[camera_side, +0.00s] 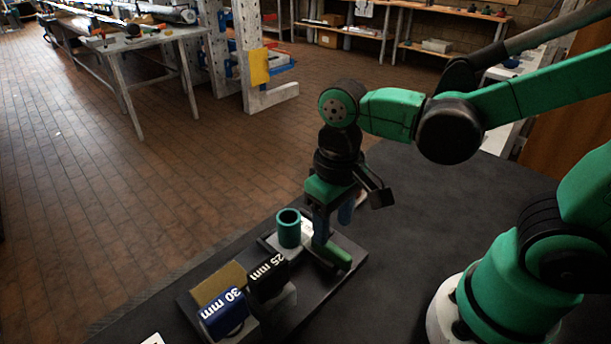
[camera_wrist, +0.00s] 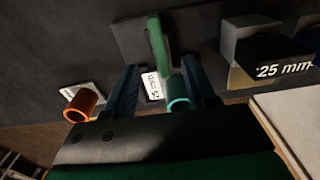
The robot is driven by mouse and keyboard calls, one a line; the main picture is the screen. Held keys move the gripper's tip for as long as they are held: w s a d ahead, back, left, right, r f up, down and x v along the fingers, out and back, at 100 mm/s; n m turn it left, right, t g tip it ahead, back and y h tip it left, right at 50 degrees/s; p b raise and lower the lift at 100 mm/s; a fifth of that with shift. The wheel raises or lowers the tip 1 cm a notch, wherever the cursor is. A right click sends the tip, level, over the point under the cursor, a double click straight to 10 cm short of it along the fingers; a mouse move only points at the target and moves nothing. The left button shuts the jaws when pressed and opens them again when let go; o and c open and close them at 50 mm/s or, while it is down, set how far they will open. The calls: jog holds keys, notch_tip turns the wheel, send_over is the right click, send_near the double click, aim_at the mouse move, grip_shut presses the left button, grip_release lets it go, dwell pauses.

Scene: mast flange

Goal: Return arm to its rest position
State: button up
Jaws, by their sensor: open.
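My gripper (camera_side: 331,222) points down above the dark base plate (camera_side: 355,257), and its blue fingers are apart. In the wrist view, my gripper (camera_wrist: 160,65) is open, with a finger on each side of the picture's middle. A teal tube (camera_side: 289,229) stands upright just left of the fingers in the side view. It also shows between the fingers in the wrist view (camera_wrist: 178,92), and I see no contact. A green handle-like part (camera_side: 333,252) lies close to the fingertips in the side view. It also shows between the fingers (camera_wrist: 159,48).
A black block marked 25 mm (camera_side: 268,277) and a blue one marked 30 mm (camera_side: 224,313) stand on the plate. An orange tube (camera_wrist: 81,103) shows in the wrist view. The dark tabletop (camera_side: 400,210) behind my gripper is clear.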

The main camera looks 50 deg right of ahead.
jog(key=shift+r, duration=0.2)
jog(key=w+d+r+t, duration=0.4)
jog(key=d+t, duration=0.2)
jog(key=t, duration=0.1)
jog(key=shift+r, duration=0.2)
